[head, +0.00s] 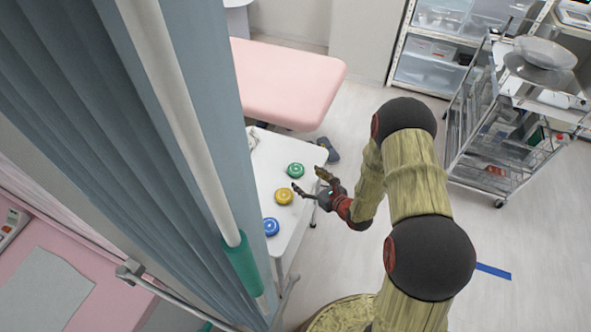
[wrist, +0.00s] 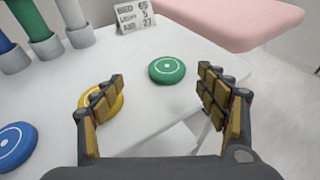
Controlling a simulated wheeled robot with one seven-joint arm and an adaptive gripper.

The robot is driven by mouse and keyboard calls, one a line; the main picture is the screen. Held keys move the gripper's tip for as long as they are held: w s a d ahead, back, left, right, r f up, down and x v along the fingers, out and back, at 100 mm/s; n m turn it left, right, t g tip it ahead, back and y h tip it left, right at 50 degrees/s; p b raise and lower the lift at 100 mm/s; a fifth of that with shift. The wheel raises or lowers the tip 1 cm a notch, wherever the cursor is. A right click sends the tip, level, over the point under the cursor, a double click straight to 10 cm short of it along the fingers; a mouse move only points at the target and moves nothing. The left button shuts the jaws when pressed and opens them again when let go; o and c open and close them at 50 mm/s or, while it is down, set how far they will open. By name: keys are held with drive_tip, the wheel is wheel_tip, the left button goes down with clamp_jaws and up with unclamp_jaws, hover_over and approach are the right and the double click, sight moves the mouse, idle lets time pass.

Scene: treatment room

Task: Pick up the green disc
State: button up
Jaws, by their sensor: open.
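The green disc (head: 295,170) lies flat on the white table (head: 277,153), toward its far end. In the wrist view the green disc (wrist: 167,70) shows a white ring and dot on top, ahead of my gripper and between the lines of its fingers. My gripper (head: 308,182) is open and empty at the table's right side, close to the green disc but apart from it. In the wrist view my gripper's fingers (wrist: 160,95) are spread wide, and the left one partly hides the yellow disc (wrist: 97,100).
The yellow disc (head: 284,196) and a blue disc (head: 271,226) lie nearer on the table. A small sign (wrist: 138,17) and several upright tubes (wrist: 45,42) stand on it. A pink bed (head: 290,80) is beyond. A curtain (head: 130,130) hangs left; a metal cart (head: 510,120) stands right.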

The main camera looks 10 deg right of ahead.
sight(299, 173)
drive_tip(key=shift+d+f+m, duration=0.3)
drive_tip(key=shift+f, duration=0.3)
drive_tip(key=shift+w+f, duration=0.2)
drive_tip(key=shift+w, duration=0.15)
drive_tip(key=b+x, duration=0.2)
drive_tip(key=x, duration=0.4)
drive_tip(key=shift+w+b, duration=0.25)
drive_tip(key=shift+b, duration=0.1)
drive_tip(key=shift+w+f, duration=0.1)
drive_tip(key=shift+w, duration=0.05)
drive_tip(key=shift+o, duration=0.4)
drive_tip(key=shift+c, duration=0.6)
